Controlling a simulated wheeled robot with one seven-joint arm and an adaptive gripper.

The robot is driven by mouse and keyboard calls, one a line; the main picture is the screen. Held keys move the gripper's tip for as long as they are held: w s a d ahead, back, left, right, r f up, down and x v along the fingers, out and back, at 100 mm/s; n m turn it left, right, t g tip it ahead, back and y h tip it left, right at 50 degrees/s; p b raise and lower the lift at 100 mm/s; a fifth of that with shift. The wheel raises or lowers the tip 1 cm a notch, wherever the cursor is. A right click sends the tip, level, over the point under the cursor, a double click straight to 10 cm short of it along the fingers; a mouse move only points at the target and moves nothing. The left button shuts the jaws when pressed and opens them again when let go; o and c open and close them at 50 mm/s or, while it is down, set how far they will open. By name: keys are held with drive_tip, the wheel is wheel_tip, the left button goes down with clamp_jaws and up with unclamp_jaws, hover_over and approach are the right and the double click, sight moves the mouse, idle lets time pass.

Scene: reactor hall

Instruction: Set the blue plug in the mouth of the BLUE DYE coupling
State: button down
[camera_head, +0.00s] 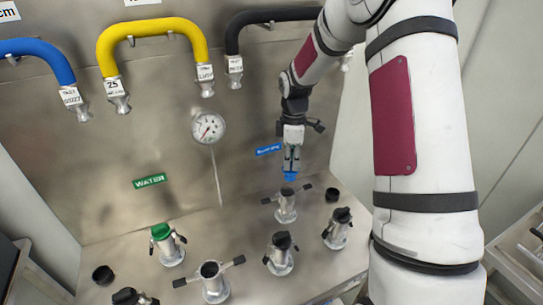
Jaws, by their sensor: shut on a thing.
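My gripper (291,168) points down at the back right of the steel bench, shut on the blue plug (290,177). Only the plug's lower part shows below the fingers. The coupling (286,208) under it is a silvery upright fitting with its side arms spread out. The plug is right above the coupling's mouth (287,190). I cannot tell whether it touches the mouth. A blue label (268,149), too small to read surely, is on the back panel just left of my gripper.
A green plug (161,231) sits in a coupling under the WATER label (150,181). An open coupling (212,280) stands at the front. Black-topped couplings (280,253) (338,228) stand nearby. Loose black caps (332,195) (103,274) lie on the bench. A gauge (208,128) and hoses (150,25) are behind.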

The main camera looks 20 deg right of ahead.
drive_tip(key=shift+w+a+f, duration=0.1)
drive_tip(key=shift+w+a, duration=0.1)
drive_tip(key=shift+w+f, duration=0.1)
drive_tip(key=shift+f, duration=0.6)
drive_tip(key=shift+f+b, duration=1.5)
drive_tip(key=shift+f, duration=2.25)
drive_tip(key=c, duration=1.5)
unclamp_jaws()
drive_tip(key=shift+c, duration=0.2)
